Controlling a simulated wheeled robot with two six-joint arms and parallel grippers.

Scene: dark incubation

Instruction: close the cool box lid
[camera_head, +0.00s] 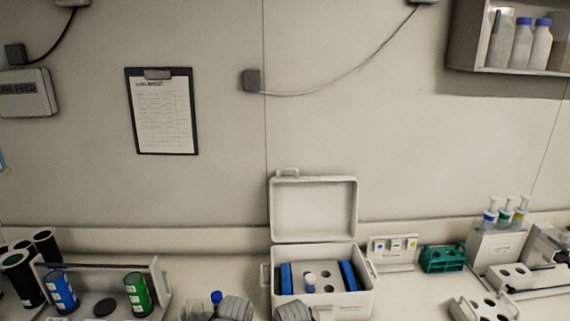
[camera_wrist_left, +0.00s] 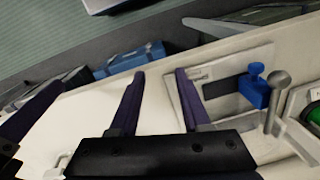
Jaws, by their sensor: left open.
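The white cool box (camera_head: 322,303) stands on the bench at the lower middle of the head view. Its lid (camera_head: 314,209) is open and stands upright at the back against the wall side, with a handle on top. Inside are blue packs (camera_head: 349,275) at both sides and a small vial (camera_head: 310,284) in a grey holder. My left gripper (camera_wrist_left: 158,76) shows in its wrist view with two purple fingers apart and nothing between them. It is over a pale bench near its edge, and the cool box is not recognisable there. A similar purple finger (camera_wrist_left: 40,108) at the left is probably my right gripper, only partly visible.
Left of the box is a rack with blue and green cylinders (camera_head: 138,294). Right of it are a small white stand (camera_head: 393,252), a green rack (camera_head: 442,258) and a bottle stand (camera_head: 497,250). In the wrist view a blue-knobbed fixture (camera_wrist_left: 256,86) stands right of the fingers.

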